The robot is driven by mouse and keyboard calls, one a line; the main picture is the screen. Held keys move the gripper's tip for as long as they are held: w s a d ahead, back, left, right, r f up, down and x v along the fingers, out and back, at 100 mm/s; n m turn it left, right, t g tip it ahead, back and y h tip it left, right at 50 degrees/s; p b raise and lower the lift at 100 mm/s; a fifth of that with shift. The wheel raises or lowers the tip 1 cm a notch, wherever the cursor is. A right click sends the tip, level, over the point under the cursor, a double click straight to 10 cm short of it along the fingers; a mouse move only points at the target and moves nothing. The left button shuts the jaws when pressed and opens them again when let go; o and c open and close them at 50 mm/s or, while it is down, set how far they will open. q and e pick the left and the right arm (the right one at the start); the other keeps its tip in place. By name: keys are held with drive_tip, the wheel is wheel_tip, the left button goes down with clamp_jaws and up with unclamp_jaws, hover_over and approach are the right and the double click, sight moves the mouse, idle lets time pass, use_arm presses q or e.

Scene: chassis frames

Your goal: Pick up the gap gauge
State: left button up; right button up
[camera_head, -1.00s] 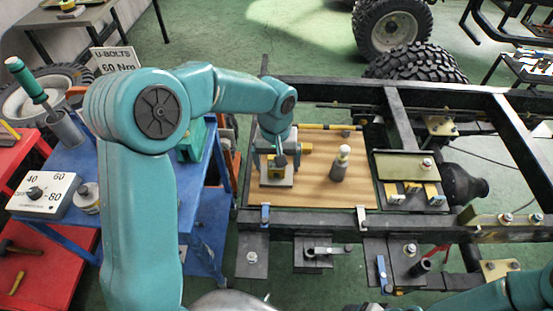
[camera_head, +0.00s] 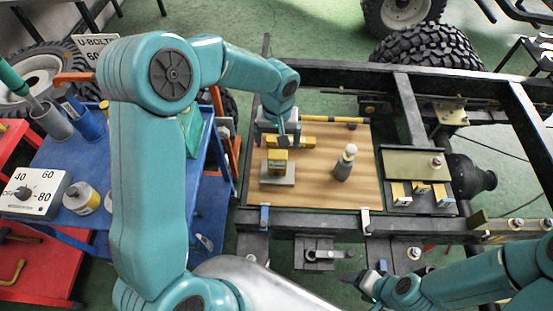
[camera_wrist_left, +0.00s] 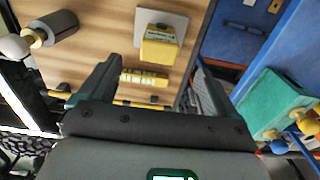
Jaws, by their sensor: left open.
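I cannot tell for certain which is the gap gauge. My left gripper (camera_head: 284,134) is open and empty, above the flat yellow piece and partly covering it. My right gripper (camera_head: 366,282) is at the lower right, dark, its jaws unclear.
A grey cylinder with a pale knob (camera_head: 345,163) stands right of the block. A yellow-ended rod (camera_head: 335,120) lies along the board's back edge. Black chassis rails (camera_head: 315,220) border the board (camera_head: 315,192). A blue cart (camera_head: 75,150) stands at left.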

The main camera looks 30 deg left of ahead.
sight(277, 161)
use_arm(q)
drive_tip(key=f, duration=0.5)
drive_tip(key=shift+w+d+f, duration=0.15)
drive_tip(key=shift+w+f, duration=0.15)
drive_tip(key=shift+f, duration=0.1)
drive_tip(key=shift+s+f+p, duration=0.35)
drive_tip(key=shift+s, duration=0.05)
drive_tip(key=f, duration=0.1)
drive_tip(key=f+p, duration=0.1)
drive_tip(key=f, duration=0.3)
drive_tip(key=shift+w+a+p, duration=0.2)
drive_tip(key=shift+w+p, duration=0.15)
drive_tip(key=shift+s+f, duration=0.1)
drive_tip(key=shift+s, duration=0.1)
drive_tip(key=shift+w+f, duration=0.1)
drive_tip(key=shift+w, duration=0.1)
drive_tip(key=c, duration=0.9)
drive_tip(key=shift+c, duration=1.3)
drive_tip(key=shift+s, duration=0.15)
use_arm(e)
wheel_tip(277, 161, up, 2)
drive_tip(key=shift+d+r, duration=0.1)
drive_tip(key=shift+r, duration=0.15)
